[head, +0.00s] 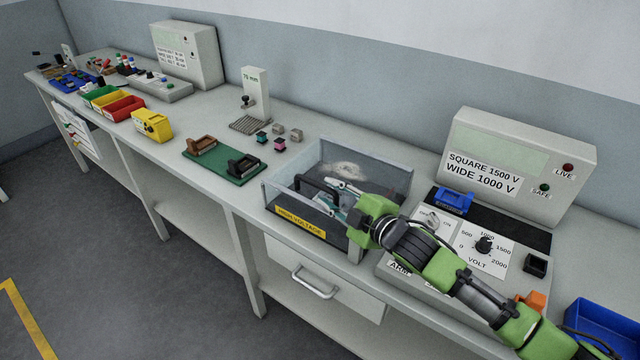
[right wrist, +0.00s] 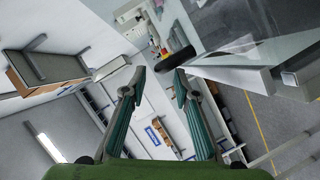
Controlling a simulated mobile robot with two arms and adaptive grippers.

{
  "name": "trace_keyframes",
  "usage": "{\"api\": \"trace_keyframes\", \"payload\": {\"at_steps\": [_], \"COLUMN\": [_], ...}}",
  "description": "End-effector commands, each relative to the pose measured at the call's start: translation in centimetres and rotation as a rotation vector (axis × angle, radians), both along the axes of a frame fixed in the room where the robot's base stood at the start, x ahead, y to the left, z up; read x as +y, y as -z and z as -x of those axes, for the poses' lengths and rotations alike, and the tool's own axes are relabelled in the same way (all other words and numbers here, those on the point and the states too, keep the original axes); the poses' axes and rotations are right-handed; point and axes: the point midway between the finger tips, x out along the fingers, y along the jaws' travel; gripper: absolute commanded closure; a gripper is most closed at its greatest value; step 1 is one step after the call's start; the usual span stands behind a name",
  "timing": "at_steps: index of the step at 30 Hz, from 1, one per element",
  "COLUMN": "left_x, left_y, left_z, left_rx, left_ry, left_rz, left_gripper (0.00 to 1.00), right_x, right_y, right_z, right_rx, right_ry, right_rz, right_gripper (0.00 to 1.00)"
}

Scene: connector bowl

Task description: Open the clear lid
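The clear-walled box (head: 281,188) stands on the bench, with a yellow label (head: 301,222) on its dark front. Its clear lid (head: 385,172) is hard to separate from the clear walls, so I cannot tell its angle. A clear pane with a pale glare (right wrist: 258,45) fills the upper right of the right wrist view. A black handle (head: 306,188) shows at the box's front left. My right gripper (head: 338,195) is over the box, beside the handle. In the right wrist view its fingers (right wrist: 158,78) are apart, with a black bar (right wrist: 178,60) just beyond the tips; contact is unclear. My left gripper is not in view.
The voltage panel (head: 476,238) is right of the box, under my right arm. A tester cabinet (head: 515,160) stands behind it. A green fixture board (head: 222,167) and small coloured connectors are left of the box. A blue bin (head: 600,325) is at the far right.

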Motion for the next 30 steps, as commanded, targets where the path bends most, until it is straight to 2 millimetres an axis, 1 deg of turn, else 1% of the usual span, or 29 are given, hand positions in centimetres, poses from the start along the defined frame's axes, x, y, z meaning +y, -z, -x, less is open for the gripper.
{"api": "trace_keyframes", "payload": {"at_steps": [3,9,15,23,24,27,30], "left_x": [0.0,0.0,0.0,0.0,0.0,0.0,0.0], "left_y": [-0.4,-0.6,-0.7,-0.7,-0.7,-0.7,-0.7], "left_z": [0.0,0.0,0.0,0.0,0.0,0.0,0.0], "left_rx": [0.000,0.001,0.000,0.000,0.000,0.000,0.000], "left_ry": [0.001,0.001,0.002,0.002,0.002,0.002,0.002], "left_rz": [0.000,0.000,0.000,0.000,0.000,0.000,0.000], "left_gripper": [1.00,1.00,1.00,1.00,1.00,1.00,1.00], "right_x": [1.1,2.2,2.7,2.7,2.7,2.7,2.7], "right_y": [0.3,0.8,1.1,1.1,1.1,1.1,1.1], "right_z": [-1.6,-3.3,-4.0,-4.0,-4.0,-4.0,-4.0], "right_rx": [0.001,0.001,0.002,0.001,0.001,0.002,0.002], "right_ry": [0.001,0.000,0.001,0.001,0.001,0.001,0.001], "right_rz": [-0.001,-0.001,0.000,0.000,0.000,0.000,0.000], "right_gripper": [0.72,0.72,0.72,0.72,0.78,1.00,1.00]}}
